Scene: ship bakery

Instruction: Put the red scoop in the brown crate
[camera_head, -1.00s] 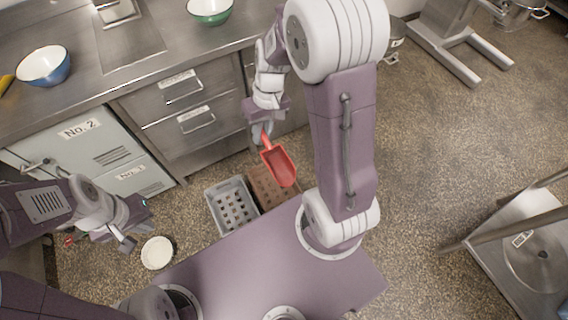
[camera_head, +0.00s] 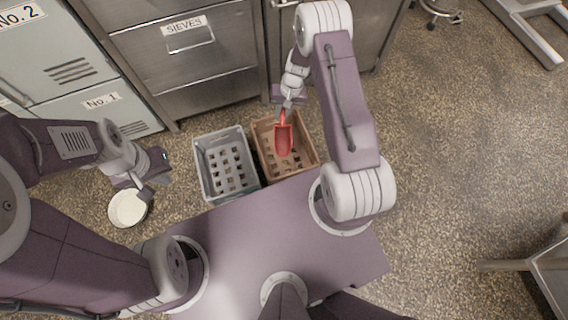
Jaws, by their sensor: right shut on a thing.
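The red scoop (camera_head: 284,141) hangs from my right gripper (camera_head: 285,109), which is shut on its handle. The scoop's bowl points toward the bottom of the picture. It appears over the brown crate (camera_head: 308,143), inside the crate's outline; how high it is above the crate floor I cannot tell. The crate stands on the floor, with holes in its bottom, partly hidden by the scoop. My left gripper (camera_head: 147,192) is at the left, away from the scoop, above a white round bowl; its fingers look apart and empty.
A grey crate (camera_head: 203,180) stands directly left of the brown one. A white bowl (camera_head: 127,208) is on the floor at the left. Steel drawers (camera_head: 190,45) and pale lockers (camera_head: 65,70) stand behind.

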